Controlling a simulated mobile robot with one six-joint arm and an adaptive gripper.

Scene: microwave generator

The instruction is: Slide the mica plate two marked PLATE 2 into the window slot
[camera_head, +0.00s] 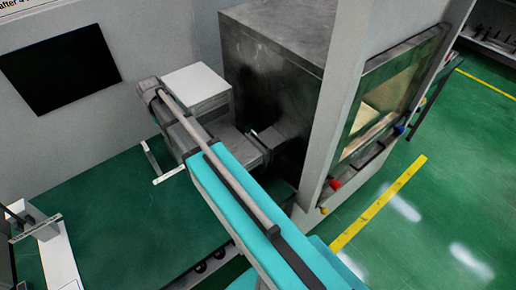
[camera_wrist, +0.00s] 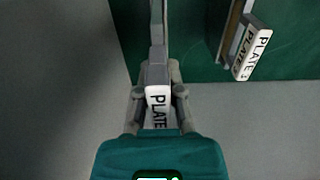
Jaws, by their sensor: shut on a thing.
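In the wrist view my gripper (camera_wrist: 158,88) is shut on a plate with a white label (camera_wrist: 158,101). The label reads PLATE, and its number is hidden by my gripper body. A narrow grey strip (camera_wrist: 157,25) runs ahead from between the fingers; I cannot tell whether it is the held plate's edge or another part. In the head view my arm reaches the side of a dark metal box (camera_head: 275,75); the fingers and plate cannot be made out there. I cannot identify the window slot in either view.
In the head view a white box (camera_head: 196,88) stands behind my wrist. A pale cabinet post (camera_head: 338,110) and a glazed door (camera_head: 385,100) are at right.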

